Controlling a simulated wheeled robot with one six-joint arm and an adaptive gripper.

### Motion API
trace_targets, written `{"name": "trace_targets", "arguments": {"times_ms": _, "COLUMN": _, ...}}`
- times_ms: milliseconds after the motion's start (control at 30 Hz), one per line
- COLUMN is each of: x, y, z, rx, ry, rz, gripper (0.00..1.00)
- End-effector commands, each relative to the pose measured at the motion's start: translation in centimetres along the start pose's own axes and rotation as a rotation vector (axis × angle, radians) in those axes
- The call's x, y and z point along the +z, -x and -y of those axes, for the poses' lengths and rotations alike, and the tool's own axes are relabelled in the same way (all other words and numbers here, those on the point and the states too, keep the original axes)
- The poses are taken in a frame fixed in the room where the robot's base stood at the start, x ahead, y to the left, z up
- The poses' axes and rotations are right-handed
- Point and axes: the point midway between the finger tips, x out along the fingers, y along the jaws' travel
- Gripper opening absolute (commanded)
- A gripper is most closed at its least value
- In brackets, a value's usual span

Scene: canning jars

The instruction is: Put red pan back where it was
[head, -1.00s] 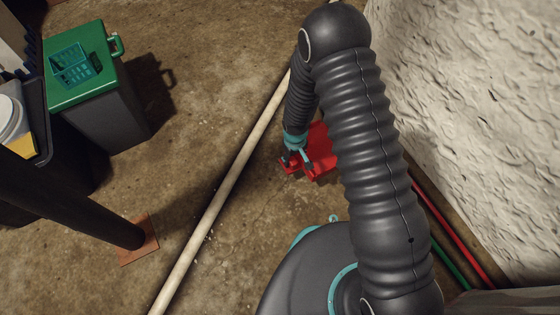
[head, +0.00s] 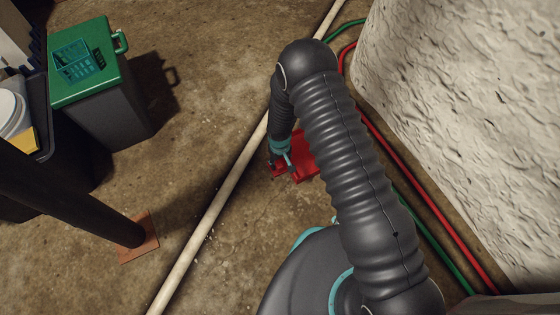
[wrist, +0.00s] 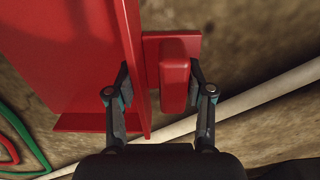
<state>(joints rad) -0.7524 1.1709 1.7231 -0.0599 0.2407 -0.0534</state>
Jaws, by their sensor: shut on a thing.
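The red pan (head: 304,153) is partly hidden behind my arm in the head view. My gripper (head: 281,164) is at its near left end, pointing down. In the wrist view the pan's broad red body (wrist: 85,60) fills the upper left, and its blocky red handle (wrist: 174,72) sits between my two fingers (wrist: 160,80). The gripper is shut on the handle. The floor shows behind the pan, but I cannot tell how high the pan is above it. The pan is close to the right side of the pale pipe in the head view.
A long pale pipe (head: 222,200) runs diagonally along the floor. Red (head: 432,208) and green (head: 437,243) hoses lie by the rough white wall (head: 450,110). A green-lidded bin (head: 85,60) and a black post (head: 75,207) stand left. Floor between bin and pipe is clear.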

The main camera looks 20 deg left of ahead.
Motion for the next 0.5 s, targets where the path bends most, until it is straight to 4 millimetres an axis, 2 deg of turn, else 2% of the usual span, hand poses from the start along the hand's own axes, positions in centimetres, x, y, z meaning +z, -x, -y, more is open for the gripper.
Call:
{"name": "trace_targets", "arguments": {"times_ms": 233, "x": 0.02, "y": -0.44, "z": 0.0, "rx": 0.0, "ry": 0.0, "rz": 0.0, "gripper": 0.11}}
{"name": "trace_targets", "arguments": {"times_ms": 267, "x": 0.02, "y": -0.29, "z": 0.0, "rx": 0.0, "ry": 0.0, "rz": 0.0, "gripper": 0.6}}
{"name": "trace_targets", "arguments": {"times_ms": 300, "x": 0.03, "y": -0.26, "z": 0.0, "rx": 0.0, "ry": 0.0, "rz": 0.001, "gripper": 0.7}}
{"name": "trace_targets", "arguments": {"times_ms": 333, "x": 0.03, "y": -0.26, "z": 0.0, "rx": 0.0, "ry": 0.0, "rz": 0.001, "gripper": 0.77}}
{"name": "trace_targets", "arguments": {"times_ms": 500, "x": 0.03, "y": -0.26, "z": 0.01, "rx": 0.0, "ry": 0.0, "rz": 0.001, "gripper": 0.78}}
